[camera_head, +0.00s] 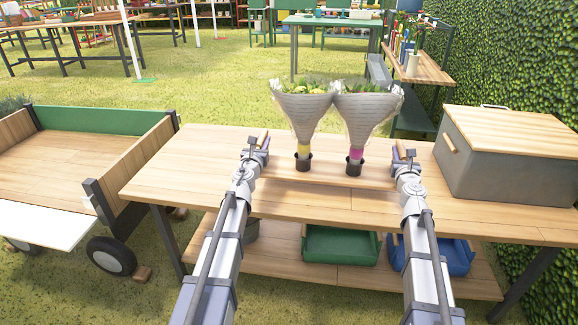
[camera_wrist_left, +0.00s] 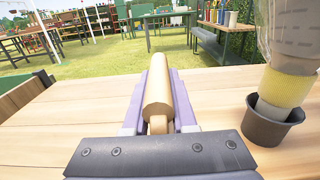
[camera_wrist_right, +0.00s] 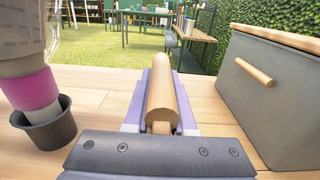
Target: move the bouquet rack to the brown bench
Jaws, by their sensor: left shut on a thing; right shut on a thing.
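The bouquet rack holds two paper-wrapped bouquets upright in dark cups. The left bouquet (camera_head: 303,105) has a yellow band, the right bouquet (camera_head: 362,110) a pink band. The rack's base blends with the wooden tabletop, so I cannot tell whether it is lifted. My left gripper (camera_head: 256,150) is shut on the rack's left wooden handle (camera_wrist_left: 157,90), left of the cup (camera_wrist_left: 268,125). My right gripper (camera_head: 403,160) is shut on the right wooden handle (camera_wrist_right: 160,92), right of the other cup (camera_wrist_right: 45,125). I cannot tell which surface is the brown bench.
The wooden table (camera_head: 190,165) lies under the bouquets. A grey box with a wooden lid (camera_head: 500,160) stands close to my right gripper. Green (camera_head: 340,245) and blue (camera_head: 445,257) bins sit on the lower shelf. A cart (camera_head: 90,150) stands left; a hedge (camera_head: 530,60) right.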

